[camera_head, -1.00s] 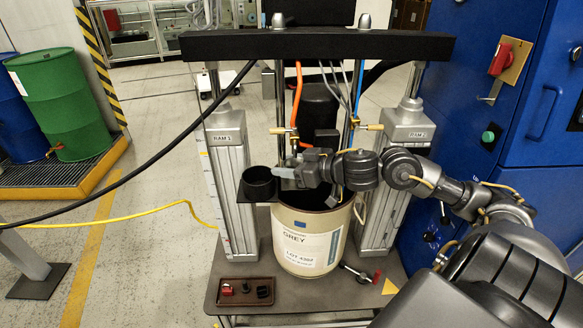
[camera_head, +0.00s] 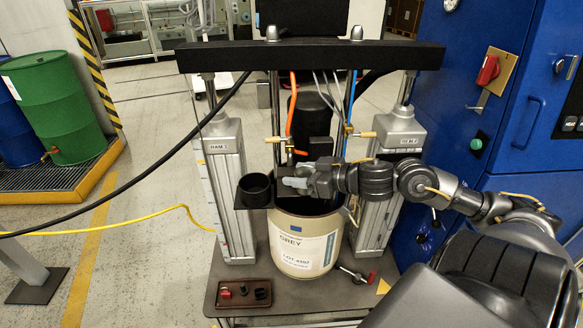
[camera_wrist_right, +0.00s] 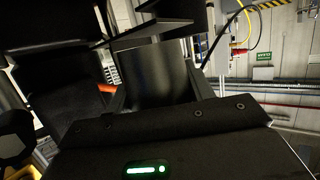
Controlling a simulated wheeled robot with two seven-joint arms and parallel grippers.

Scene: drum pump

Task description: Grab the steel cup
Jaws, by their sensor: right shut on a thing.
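My right gripper (camera_head: 290,183) is over the near rim of the drum, just right of a black round cup-shaped holder (camera_head: 256,190) on a dark bracket plate. In the right wrist view a dark, smooth cylinder, which I take for the steel cup (camera_wrist_right: 155,75), sits between the two fingers of the right gripper (camera_wrist_right: 155,92). The fingers are shut on it. In the head view the fingers and the dark background largely hide the cup. My left gripper is not in view.
The cream drum (camera_head: 300,250) stands between two ram columns (camera_head: 226,190) under a black crossbar (camera_head: 310,57). A brown tray (camera_head: 243,291) with small parts lies on the front plate. Hoses hang above the drum. A blue cabinet (camera_head: 520,150) stands at right.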

